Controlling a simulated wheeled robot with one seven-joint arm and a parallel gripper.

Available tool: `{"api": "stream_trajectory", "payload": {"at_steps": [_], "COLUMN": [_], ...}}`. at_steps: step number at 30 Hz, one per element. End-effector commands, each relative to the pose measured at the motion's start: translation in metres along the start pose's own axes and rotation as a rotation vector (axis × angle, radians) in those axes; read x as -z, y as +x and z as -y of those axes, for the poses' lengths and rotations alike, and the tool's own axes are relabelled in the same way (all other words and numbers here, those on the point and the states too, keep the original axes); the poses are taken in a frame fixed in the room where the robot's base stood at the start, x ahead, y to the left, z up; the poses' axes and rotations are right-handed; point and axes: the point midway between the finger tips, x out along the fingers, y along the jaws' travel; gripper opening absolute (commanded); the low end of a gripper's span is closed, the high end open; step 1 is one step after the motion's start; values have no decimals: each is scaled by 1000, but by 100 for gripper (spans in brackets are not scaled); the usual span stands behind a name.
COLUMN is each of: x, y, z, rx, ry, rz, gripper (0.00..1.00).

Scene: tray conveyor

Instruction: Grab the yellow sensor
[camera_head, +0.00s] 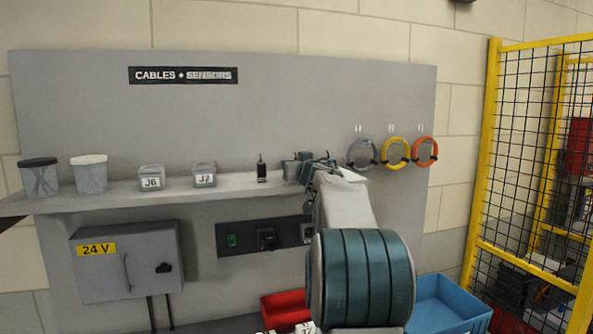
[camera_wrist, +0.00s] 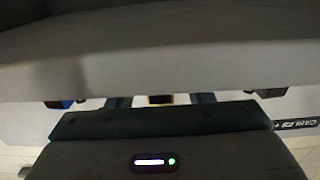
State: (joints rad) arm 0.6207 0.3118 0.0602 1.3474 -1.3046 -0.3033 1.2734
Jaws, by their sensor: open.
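A small thing with a yellow face and dark edges (camera_wrist: 160,99), probably the yellow sensor, shows in the wrist view between the two fingers of my gripper (camera_wrist: 160,103). The fingers are open, one on each side of it with a gap. I cannot tell how deep it sits between them. In the head view my gripper (camera_head: 304,167) is at the right part of the wall shelf (camera_head: 225,188), and I cannot make out the yellow sensor there; my arm hides that spot.
A small black sensor (camera_head: 262,170) stands on the shelf left of my gripper. A blue thing (camera_wrist: 61,103) shows on the other side in the wrist view. Coiled cables (camera_head: 396,153) hang at the right.

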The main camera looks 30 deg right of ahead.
Motion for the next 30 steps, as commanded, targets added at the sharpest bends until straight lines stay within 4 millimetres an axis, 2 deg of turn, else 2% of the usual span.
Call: {"api": "stream_trajectory", "payload": {"at_steps": [1, 5, 6, 17, 22, 27, 30], "x": [0, 0, 0, 5, 24, 50, 63], "y": [0, 0, 0, 0, -1, 0, -14], "z": [0, 0, 0, 0, 0, 0, -24], "rx": [0, 0, 0, 0, 0, 0, -6], "ry": [0, 0, 0, -1, -1, -1, -2], "rz": [0, 0, 0, -1, -1, -2, -1], "gripper": [42, 6, 0, 0, 0, 0, 0]}}
